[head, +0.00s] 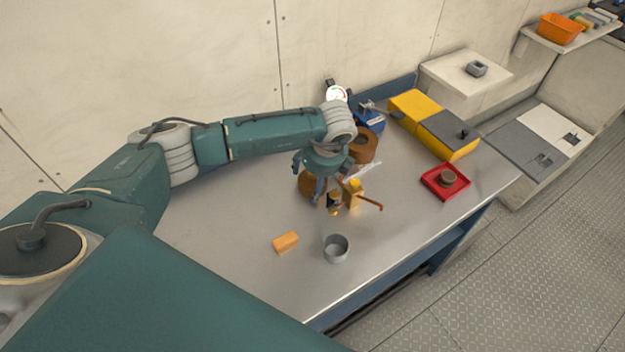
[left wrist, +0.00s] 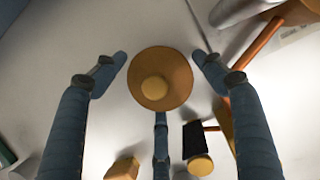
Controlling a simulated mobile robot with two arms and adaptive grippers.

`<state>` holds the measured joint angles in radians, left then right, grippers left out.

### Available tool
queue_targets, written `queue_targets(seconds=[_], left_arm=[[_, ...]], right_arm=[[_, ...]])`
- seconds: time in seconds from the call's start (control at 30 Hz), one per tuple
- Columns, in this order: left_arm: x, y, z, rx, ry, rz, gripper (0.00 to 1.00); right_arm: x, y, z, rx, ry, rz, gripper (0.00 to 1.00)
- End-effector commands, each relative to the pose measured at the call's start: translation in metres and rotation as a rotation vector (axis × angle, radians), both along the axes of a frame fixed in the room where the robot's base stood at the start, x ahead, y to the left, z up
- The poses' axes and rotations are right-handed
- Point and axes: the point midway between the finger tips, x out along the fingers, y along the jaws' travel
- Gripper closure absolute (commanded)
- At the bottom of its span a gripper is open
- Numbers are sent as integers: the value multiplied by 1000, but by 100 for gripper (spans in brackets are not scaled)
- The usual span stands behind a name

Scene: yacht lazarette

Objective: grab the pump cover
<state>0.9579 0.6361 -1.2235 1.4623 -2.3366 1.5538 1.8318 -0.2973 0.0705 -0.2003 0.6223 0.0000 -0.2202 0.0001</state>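A round orange-brown disc with a raised knob in its middle, which I take for the pump cover (left wrist: 177,67), lies on the metal bench. In the head view the cover (head: 307,184) is partly hidden behind my left gripper (head: 322,182). In the left wrist view the open fingers stand around the cover, two at its upper left and right and one just below it. A gap shows between the cover and the upper fingers; I cannot tell whether the lower finger touches it. My right gripper is not in view.
Close to the gripper stand a small dark bottle (head: 334,202) and a yellow item (head: 354,192) near an orange rod (head: 371,203). An orange block (head: 285,242) and grey cup (head: 336,248) stand nearer. A brown roll (head: 364,146) and red tray (head: 461,182) are to the right.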

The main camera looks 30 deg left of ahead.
Motion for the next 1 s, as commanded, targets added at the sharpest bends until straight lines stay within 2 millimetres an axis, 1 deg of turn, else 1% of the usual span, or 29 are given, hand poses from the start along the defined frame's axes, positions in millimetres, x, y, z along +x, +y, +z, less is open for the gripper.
queue_targets(seconds=[0.03,0.1,0.17,0.2,0.47,0.63,0.77,0.87,1.0], left_arm=[[0,0,0,0,0,0,42],[0,0,0,0,0,0,56],[0,0,0,0,-1,0,68],[1,0,1,0,-2,-1,70],[1,0,3,0,-2,0,70],[2,0,14,0,-5,0,70],[2,0,34,-2,-7,-1,70],[3,0,57,-2,-9,-2,70],[3,0,98,-1,-10,-2,70]], right_arm=[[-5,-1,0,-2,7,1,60],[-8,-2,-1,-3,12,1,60],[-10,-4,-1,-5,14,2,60],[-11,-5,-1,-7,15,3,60],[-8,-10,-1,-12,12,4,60],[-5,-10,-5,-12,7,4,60],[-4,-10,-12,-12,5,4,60],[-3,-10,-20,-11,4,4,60],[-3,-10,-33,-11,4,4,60]])
